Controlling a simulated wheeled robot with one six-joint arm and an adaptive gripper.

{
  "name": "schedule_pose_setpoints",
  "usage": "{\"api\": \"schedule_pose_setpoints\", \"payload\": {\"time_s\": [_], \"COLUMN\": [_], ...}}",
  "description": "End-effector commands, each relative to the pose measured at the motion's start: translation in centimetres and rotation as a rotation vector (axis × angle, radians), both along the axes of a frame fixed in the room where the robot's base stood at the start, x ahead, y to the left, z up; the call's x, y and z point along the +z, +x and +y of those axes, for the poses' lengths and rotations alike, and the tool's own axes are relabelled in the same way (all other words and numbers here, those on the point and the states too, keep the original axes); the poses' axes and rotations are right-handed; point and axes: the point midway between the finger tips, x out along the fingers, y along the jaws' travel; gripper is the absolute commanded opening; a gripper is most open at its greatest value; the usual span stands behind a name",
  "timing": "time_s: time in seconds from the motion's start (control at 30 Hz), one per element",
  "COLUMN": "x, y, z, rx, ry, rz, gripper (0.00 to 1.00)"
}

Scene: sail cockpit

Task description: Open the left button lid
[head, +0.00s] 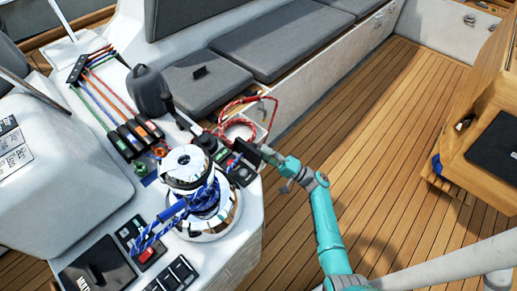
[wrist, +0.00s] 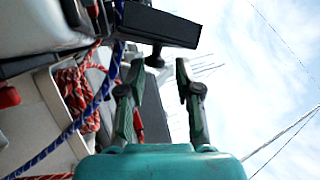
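A black button panel (head: 241,172) with red on it sits on the white console beside the chrome winch. A dark flat lid (head: 247,151) stands raised at this panel, close to my gripper (head: 267,153). In the wrist view a black lid-like slab (wrist: 160,25) with a small knob below it lies just beyond the fingertips. My gripper also shows in the wrist view (wrist: 160,70), its two fingers apart with nothing between them. I cannot tell whether a fingertip touches the slab. A second button panel (head: 128,233) with a red button sits left of the winch.
The chrome winch (head: 200,205) wrapped with blue rope stands between the two panels. A red rope coil (head: 238,128) lies in a recess behind my gripper. Grey bench cushions (head: 270,45) are at the back. The wooden deck (head: 370,125) to the right is clear.

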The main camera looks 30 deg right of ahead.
Motion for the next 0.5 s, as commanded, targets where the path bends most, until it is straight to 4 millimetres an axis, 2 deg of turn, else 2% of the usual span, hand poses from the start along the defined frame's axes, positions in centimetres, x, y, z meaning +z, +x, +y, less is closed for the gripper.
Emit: {"api": "schedule_pose_setpoints", "payload": {"time_s": [0.1, 0.3, 0.5], "x": [-1.0, -2.5, -3.3], "y": [-1.8, -4.4, -5.9], "z": [-1.7, -3.7, -4.9], "rx": [-0.006, -0.004, -0.003], "ry": [0.001, 0.001, 0.001], "rz": [0.001, 0.001, 0.001], "gripper": [0.34, 0.34, 0.34]}}
